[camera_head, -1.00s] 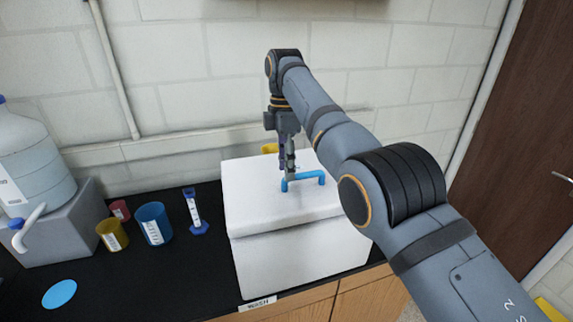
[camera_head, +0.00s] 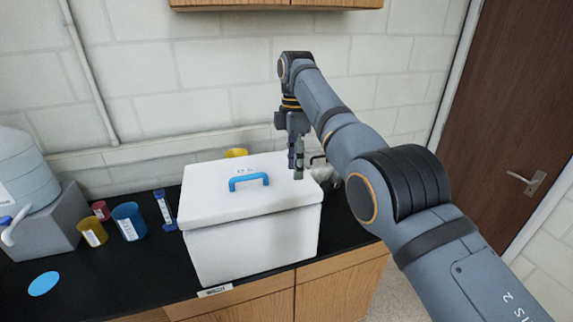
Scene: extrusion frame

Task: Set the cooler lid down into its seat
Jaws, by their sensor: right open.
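The white cooler (camera_head: 250,250) stands on the black counter near its front edge. Its white lid (camera_head: 215,200) lies on top, looking flat and lined up with the box, with a thin seam between them. The lid's blue handle (camera_head: 249,181) is free of any gripper. My right gripper (camera_head: 297,175) is open, pointing down over the lid's right rear part, to the right of the handle and apart from it. Whether the lid is fully down all round is hard to tell, as its back side is hidden. My left gripper is not in view.
Left of the cooler are a blue cylinder (camera_head: 164,210), a blue cup (camera_head: 129,222), a yellow cup (camera_head: 92,232) and a red cup (camera_head: 101,210). A large bottle (camera_head: 22,170) sits on a grey block at far left. A yellow item (camera_head: 236,153) shows behind the cooler.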

